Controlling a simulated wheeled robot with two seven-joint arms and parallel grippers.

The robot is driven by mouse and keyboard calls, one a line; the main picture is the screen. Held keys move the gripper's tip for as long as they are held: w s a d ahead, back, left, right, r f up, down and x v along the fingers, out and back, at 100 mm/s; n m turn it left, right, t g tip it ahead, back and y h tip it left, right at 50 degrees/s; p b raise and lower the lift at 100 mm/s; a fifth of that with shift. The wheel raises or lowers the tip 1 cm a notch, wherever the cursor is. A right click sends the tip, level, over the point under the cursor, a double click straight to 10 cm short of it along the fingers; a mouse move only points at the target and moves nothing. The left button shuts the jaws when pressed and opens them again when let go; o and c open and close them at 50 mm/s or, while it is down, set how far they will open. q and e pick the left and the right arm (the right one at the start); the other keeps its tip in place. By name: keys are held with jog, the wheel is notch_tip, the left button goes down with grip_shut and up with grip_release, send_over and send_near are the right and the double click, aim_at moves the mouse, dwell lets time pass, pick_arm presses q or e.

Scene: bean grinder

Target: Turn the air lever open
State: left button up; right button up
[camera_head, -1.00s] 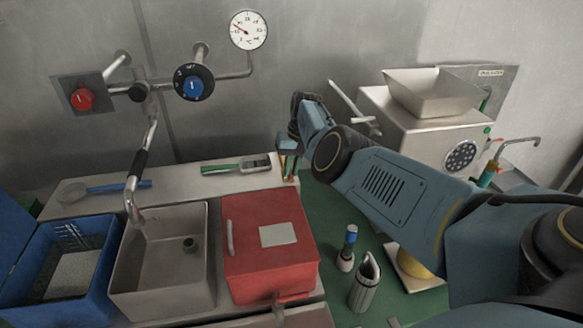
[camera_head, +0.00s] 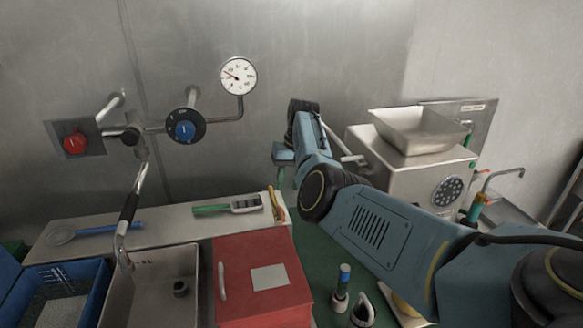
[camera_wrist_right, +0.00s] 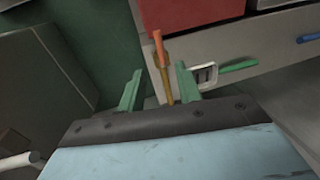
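No part in view is clearly marked as the air lever. A silver rod (camera_head: 341,150) sticks out from the left side of the grinder (camera_head: 405,180), near my right arm. A pale rod (camera_wrist_right: 20,160), possibly the same one, shows at the lower left of the right wrist view. My right gripper (camera_head: 281,176) points down over the back of the counter, left of the grinder. In the wrist view its green fingers (camera_wrist_right: 157,88) are spread with clear room between them. An orange-handled tool (camera_wrist_right: 161,62) appears between them in the picture; I cannot see contact. My left gripper is out of view.
The wall has a red knob (camera_head: 75,142), a blue dial (camera_head: 185,131) and a gauge (camera_head: 239,76). A red box (camera_head: 245,300), a sink (camera_head: 150,300) and a blue bin (camera_head: 95,290) stand below. A green-handled brush (camera_head: 228,207) lies on the ledge.

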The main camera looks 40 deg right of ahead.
jog(key=shift+s+d+r, duration=0.1)
jog(key=shift+d+r, duration=0.1)
jog(key=shift+r, duration=0.9)
jog(key=shift+s+d+r, duration=0.1)
jog(key=shift+d+r, duration=0.1)
jog(key=shift+r, duration=0.85)
jog(key=shift+f, duration=0.1)
